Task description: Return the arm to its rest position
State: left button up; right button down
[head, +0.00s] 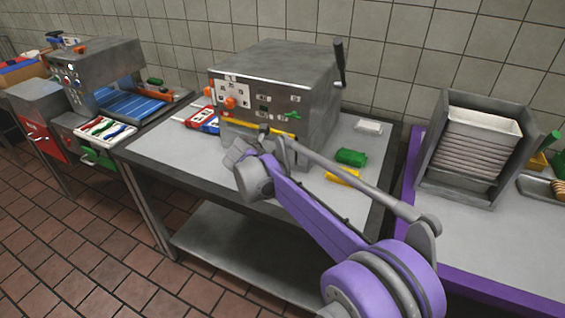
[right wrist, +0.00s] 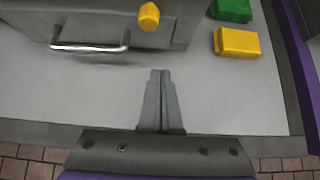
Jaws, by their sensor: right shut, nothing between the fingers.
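My right gripper (right wrist: 160,74) is shut and empty, its two fingers pressed together over the bare grey tabletop in the right wrist view. In the head view my purple right arm reaches in from the lower right, and the gripper end (head: 240,150) is in front of the grey metal machine (head: 290,85). In the right wrist view the machine (right wrist: 100,20), with a metal handle (right wrist: 90,47) and a yellow knob (right wrist: 149,16), stands just beyond the fingertips, apart from them. My left gripper is not in view.
A green block (head: 351,157) and a yellow block (head: 342,176) lie right of the machine on the table (head: 190,160). A rack of white trays (head: 480,140) stands on the purple-edged counter at right. Another machine (head: 95,70) and a tray of coloured tools (head: 106,129) are at left.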

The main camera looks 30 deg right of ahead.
jog(key=s+a+r+m+y+p, duration=0.1)
jog(key=s+a+m+y+p, duration=0.15)
jog(key=s+m, duration=0.55)
jog(key=s+a+r+m+y+p, duration=0.1)
jog(key=s+a+m, duration=0.3)
jog(key=s, duration=0.7)
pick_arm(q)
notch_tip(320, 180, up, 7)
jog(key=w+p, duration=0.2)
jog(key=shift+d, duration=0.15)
pick_arm(e)
jog(key=s+a+f+m+y, duration=0.2)
jog(key=s+f+m, duration=0.1)
jog(key=s+m, duration=0.3)
jog(key=s+a+f+m+y, duration=0.2)
jog(key=s+a+f+m, duration=0.1)
jog(key=s+m, duration=0.4)
jog(key=shift+s+f+m+g, duration=0.3)
jog(key=shift+s+f, duration=0.15)
jog(key=shift+s, duration=0.75)
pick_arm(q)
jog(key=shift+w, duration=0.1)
pick_arm(e)
jog(key=shift+a, duration=0.1)
